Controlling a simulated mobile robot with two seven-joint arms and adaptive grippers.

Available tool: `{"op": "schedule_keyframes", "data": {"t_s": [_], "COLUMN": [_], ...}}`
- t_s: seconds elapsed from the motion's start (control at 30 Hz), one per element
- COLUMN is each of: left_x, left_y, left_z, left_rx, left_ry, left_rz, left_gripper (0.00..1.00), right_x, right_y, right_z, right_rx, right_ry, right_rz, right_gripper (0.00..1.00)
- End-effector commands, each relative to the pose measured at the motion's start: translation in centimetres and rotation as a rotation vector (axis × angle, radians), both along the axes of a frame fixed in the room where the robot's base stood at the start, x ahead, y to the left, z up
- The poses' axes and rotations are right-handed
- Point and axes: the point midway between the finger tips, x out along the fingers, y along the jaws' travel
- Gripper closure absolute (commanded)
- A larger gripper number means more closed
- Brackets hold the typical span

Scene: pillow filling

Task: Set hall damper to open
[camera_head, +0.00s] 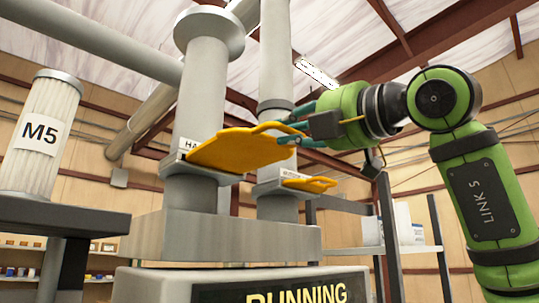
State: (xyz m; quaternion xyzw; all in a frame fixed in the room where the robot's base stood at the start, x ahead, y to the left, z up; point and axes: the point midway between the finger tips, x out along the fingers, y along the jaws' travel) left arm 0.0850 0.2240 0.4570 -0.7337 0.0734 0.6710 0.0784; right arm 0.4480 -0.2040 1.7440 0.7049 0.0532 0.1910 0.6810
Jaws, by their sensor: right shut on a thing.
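The hall damper is an orange slide plate (238,148) with a loop handle, set in a grey slot frame on a vertical grey pipe (203,92). A white label (186,145), partly hidden by the plate and starting with "HA", is on its frame. Much of the plate sticks out of the frame towards the right. My right gripper (287,131) comes in from the right and is shut on the plate's handle, with its teal fingers at the handle end. My left gripper is out of view.
A second orange plate (308,184) sticks out of a pipe just behind, below my right gripper. A machine with a "RUNNING" sign (296,294) is below. Shelving with white boxes (401,224) is at right.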

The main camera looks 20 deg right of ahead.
Motion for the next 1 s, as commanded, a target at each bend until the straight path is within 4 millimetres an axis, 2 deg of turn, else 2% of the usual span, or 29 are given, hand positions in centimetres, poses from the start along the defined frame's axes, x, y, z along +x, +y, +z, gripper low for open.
{"op": "schedule_keyframes", "data": {"t_s": [0.03,0.2,0.6,0.63,0.67,0.7,1.0], "left_x": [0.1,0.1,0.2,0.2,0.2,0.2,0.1], "left_y": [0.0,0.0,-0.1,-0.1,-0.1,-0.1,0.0], "left_z": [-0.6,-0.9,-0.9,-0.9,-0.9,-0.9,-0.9], "left_rx": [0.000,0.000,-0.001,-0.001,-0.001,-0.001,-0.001], "left_ry": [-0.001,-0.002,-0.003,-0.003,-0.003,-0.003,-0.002], "left_rz": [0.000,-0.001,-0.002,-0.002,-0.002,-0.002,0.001], "left_gripper": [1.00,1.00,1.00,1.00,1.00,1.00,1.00], "right_x": [-0.7,-2.0,-2.2,-2.2,-2.2,-2.2,-2.3], "right_y": [-0.1,-0.6,-0.7,-0.7,-0.7,-0.7,-0.8], "right_z": [-0.4,-0.3,-0.3,-0.3,-0.3,-0.3,-0.1], "right_rx": [-0.005,-0.005,-0.005,-0.005,-0.005,-0.004,-0.001], "right_ry": [0.005,0.009,0.011,0.011,0.011,0.010,0.006], "right_rz": [0.004,0.003,0.003,0.003,0.003,0.002,0.000], "right_gripper": [1.00,1.00,1.00,0.74,0.62,0.57,0.57]}}
